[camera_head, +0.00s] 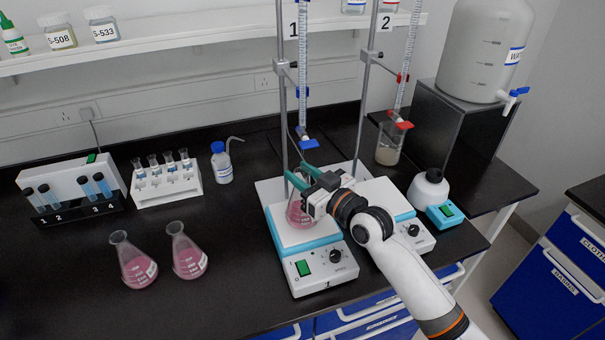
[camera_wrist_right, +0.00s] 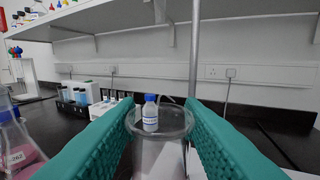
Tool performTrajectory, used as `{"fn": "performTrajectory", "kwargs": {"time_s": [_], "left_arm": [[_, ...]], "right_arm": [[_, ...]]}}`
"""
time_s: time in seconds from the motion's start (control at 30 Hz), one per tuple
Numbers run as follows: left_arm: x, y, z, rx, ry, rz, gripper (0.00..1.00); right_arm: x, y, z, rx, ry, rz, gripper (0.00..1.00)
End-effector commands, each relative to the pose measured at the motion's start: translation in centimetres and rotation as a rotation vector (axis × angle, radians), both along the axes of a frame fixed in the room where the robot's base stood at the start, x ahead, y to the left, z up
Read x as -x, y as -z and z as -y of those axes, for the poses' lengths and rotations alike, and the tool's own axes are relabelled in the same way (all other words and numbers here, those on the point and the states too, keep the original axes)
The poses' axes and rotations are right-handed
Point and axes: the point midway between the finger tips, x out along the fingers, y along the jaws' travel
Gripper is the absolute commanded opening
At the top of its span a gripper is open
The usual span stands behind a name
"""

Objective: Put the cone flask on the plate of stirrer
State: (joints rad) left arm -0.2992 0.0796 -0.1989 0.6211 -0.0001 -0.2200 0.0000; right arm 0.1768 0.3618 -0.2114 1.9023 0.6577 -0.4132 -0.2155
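A cone flask (camera_head: 297,214) with pink liquid is at the white plate (camera_head: 281,234) of the left stirrer, marked 1. It looks upright; I cannot tell whether its base touches the plate. My right gripper (camera_head: 302,178) comes in from the right, with its teal fingers on either side of the flask neck. In the right wrist view the clear flask rim (camera_wrist_right: 160,122) sits between the fingers, which appear closed on the neck. The gripper partly hides the flask top. My left gripper is not in view.
Two more pink flasks (camera_head: 137,265) (camera_head: 189,258) stand on the black bench at the left. Burette stands rise behind the stirrers, with a burette (camera_head: 302,80) above the left one. A second stirrer (camera_head: 412,237), a beaker (camera_head: 388,147) and a white bottle (camera_head: 428,190) are at the right.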

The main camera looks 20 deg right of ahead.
Motion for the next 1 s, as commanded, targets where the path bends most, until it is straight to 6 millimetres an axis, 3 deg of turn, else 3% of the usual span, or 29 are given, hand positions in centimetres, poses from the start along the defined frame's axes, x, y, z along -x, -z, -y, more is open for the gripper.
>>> {"fn": "performTrajectory", "kwargs": {"time_s": [0.1, 0.47, 1.0], "left_arm": [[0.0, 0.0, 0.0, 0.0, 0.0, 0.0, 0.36], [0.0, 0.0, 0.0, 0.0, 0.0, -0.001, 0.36], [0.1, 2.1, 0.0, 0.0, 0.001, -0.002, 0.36]], "right_arm": [[0.0, 0.0, 0.0, 0.0, 0.0, 0.0, 0.51], [0.5, -0.1, 0.3, 0.001, 0.001, 0.0, 0.51], [9.6, 0.1, 4.4, 0.002, 0.0, -0.002, 0.51]]}}
